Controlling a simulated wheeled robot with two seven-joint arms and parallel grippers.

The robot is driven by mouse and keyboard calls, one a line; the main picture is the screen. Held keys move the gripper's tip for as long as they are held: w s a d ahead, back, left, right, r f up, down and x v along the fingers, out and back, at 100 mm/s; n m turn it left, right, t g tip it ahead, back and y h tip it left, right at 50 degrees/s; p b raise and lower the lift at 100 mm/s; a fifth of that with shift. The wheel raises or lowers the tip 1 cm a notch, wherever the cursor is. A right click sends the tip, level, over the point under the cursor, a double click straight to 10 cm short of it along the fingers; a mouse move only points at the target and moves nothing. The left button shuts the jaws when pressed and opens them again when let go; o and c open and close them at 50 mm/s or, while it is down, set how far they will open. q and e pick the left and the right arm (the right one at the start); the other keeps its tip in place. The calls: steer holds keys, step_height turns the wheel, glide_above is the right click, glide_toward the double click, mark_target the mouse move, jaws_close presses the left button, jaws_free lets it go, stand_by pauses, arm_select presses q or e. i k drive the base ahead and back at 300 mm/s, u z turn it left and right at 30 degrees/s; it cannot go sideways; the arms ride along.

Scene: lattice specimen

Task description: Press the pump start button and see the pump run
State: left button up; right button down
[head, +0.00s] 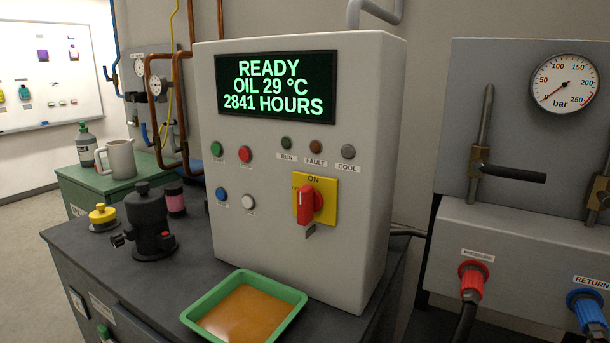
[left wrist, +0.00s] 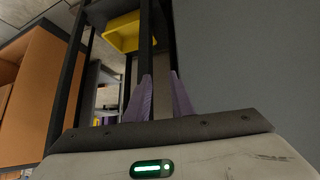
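The grey control cabinet (head: 365,200) stands on the dark bench in the head view. Its display (head: 277,87) reads READY, OIL 29 °C, 2841 HOURS. A green button (head: 216,149) and a red button (head: 245,154) sit above a blue button (head: 222,194) and a white button (head: 249,201); their small labels are unreadable. The RUN lamp (head: 286,143) looks dark. The red rotary switch (head: 308,204) on its yellow plate stands upright towards ON. In the left wrist view my left gripper (left wrist: 160,92) has its purple fingers apart with nothing between them. Neither gripper shows in the head view.
A green tray of amber liquid (head: 292,294) lies before the cabinet. A black device (head: 150,222) stands left on the bench. A pressure gauge (head: 565,83) at right has its needle near 0. The left wrist view shows dark posts and a yellow bin (left wrist: 122,32).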

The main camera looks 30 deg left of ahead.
mark_target(215, 149)
steer(key=u, duration=1.45)
